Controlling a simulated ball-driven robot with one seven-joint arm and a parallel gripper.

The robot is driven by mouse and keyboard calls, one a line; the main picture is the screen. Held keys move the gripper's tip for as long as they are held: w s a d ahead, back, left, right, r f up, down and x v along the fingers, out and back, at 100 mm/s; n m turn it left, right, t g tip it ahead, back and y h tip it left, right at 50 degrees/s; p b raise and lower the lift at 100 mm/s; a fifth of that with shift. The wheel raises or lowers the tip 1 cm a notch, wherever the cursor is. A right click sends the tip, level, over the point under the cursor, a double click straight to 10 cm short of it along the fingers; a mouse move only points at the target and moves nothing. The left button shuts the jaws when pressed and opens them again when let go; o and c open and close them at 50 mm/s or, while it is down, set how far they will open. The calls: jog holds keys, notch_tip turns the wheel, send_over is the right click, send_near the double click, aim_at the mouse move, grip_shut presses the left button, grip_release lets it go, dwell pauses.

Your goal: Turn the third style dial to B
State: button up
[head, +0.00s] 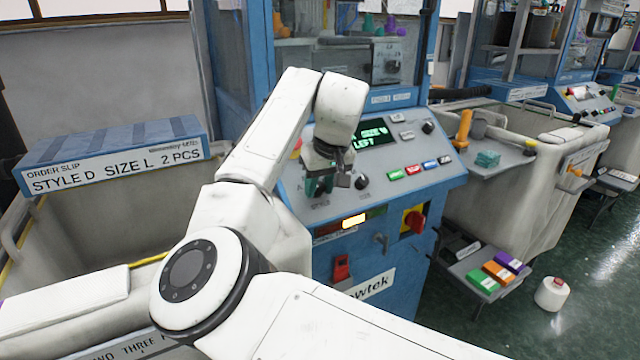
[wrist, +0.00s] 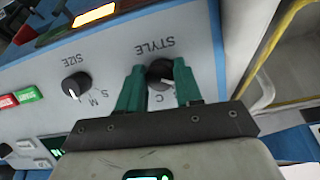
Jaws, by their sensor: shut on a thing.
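The black style dial (wrist: 160,73) is on the sloping grey panel beneath the printed word STYLE, upside down in the wrist view. My gripper (wrist: 158,74) has its two teal fingers on either side of the dial, shut on it. A letter C shows below the dial between the fingers; other letters are hidden behind them. The dial's white mark shows in part near the C; its exact setting is hard to tell.
The size dial (wrist: 75,86) is beside the style dial. Coloured buttons (head: 421,167), a display (head: 372,136) and a red-yellow switch (head: 414,220) are on the blue machine. A bin with an order slip reading STYLE D SIZE L 2 PCS (head: 115,168) stands left.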

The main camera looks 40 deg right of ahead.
jog(key=shift+r, duration=0.1)
jog(key=m+p, duration=0.2)
jog(key=p, duration=0.2)
jog(key=shift+d+r+y, duration=0.1)
jog(key=shift+r+y, duration=0.1)
jog(key=shift+y, duration=0.1)
jog(key=m+t+y+p, duration=0.1)
jog(key=m+p, duration=0.3)
jog(key=m, duration=0.1)
jog(key=shift+f+p, duration=0.2)
jog(key=shift+p, duration=0.1)
jog(key=shift+f, duration=0.1)
jog(key=o, duration=1)
jog(key=shift+o, duration=0.2)
jog(key=v, duration=1)
jog(key=shift+s+r, duration=0.25)
jog(key=shift+r, duration=0.05)
